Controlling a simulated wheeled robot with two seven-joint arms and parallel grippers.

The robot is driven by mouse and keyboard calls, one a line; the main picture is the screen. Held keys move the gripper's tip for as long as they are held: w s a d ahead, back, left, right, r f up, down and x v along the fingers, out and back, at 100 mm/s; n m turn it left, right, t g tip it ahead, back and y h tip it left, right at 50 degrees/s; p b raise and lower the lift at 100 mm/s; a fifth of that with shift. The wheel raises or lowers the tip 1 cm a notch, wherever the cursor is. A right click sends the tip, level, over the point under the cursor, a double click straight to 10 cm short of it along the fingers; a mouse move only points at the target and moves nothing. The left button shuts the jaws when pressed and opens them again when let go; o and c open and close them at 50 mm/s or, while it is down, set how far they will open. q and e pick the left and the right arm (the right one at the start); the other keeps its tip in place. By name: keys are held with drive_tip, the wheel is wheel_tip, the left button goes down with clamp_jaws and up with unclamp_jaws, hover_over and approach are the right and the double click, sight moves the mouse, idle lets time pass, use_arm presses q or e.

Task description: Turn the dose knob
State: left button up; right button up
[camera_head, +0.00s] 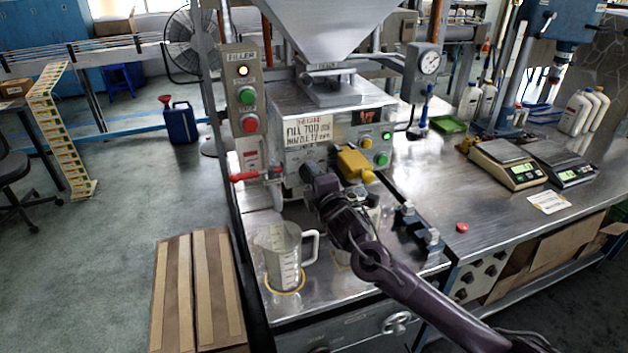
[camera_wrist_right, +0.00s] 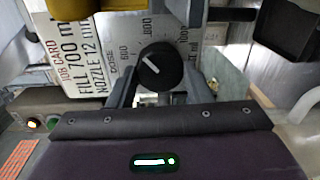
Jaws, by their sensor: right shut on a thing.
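The black dose knob (camera_wrist_right: 160,68) shows in the right wrist view, on a pale dial plate (camera_wrist_right: 128,75) marked DOSE, with numbers including 600 and 800. Its white pointer line slants to the upper left, roughly between 600 and 800. My right gripper (camera_wrist_right: 158,88) is shut on the knob, with its fingers at the knob's sides. In the head view my right gripper (camera_head: 312,178) is at the front of the filling machine (camera_head: 350,125) and hides the knob. A job card (camera_head: 308,131) there reads FILL 700 ml, NOZZLE 12 mm. My left gripper is out of view.
A clear measuring jug (camera_head: 280,255) stands on the steel bench left of my right arm. A yellow part (camera_head: 354,164) is just right of the gripper. A red-handled lever (camera_head: 245,177) is to the left. Scales (camera_head: 507,162) stand on the right bench.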

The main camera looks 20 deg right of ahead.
drive_tip(key=shift+n, duration=0.5)
drive_tip(key=o, duration=1)
drive_tip(key=s+b, duration=0.1)
drive_tip(key=s, duration=0.3)
drive_tip(key=s+b, duration=0.1)
drive_tip(key=s, duration=0.2)
drive_tip(key=shift+s+d+r+b, duration=0.1)
drive_tip(key=shift+s+r+b, duration=0.1)
drive_tip(key=shift+s+b, duration=0.15)
